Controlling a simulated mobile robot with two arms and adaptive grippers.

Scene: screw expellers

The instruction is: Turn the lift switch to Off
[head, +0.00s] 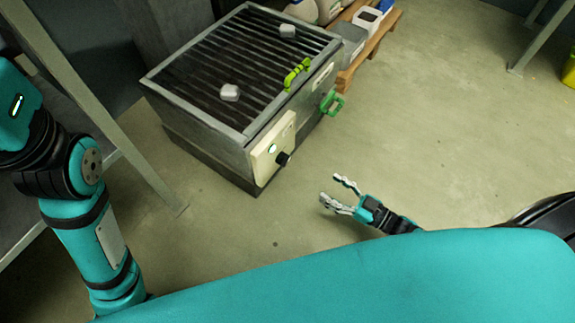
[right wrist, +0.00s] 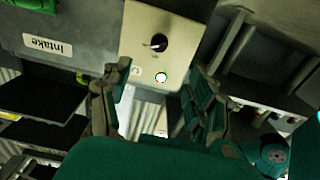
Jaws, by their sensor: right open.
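The lift switch is a black rotary knob (head: 282,158) on a pale control panel (head: 264,157) at the front corner of the grey metal machine. In the right wrist view the knob (right wrist: 159,42) has a light pointer mark turned toward the left, and small position marks that I cannot read. A lit, greenish-white round indicator (right wrist: 161,77) is beside the knob on the panel (right wrist: 183,22). My right gripper (head: 340,189) is open and empty, in front of the panel and apart from the knob. My left arm shows at the left; its gripper is out of view.
The machine's top is a slatted grate (head: 215,62) with two pale lumps on it. A yellow-green handle (head: 297,74) and a green handle (head: 331,101) are on its right side. An "Intake" label (right wrist: 48,46) is beside the panel. The floor (head: 400,130) to the right is clear.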

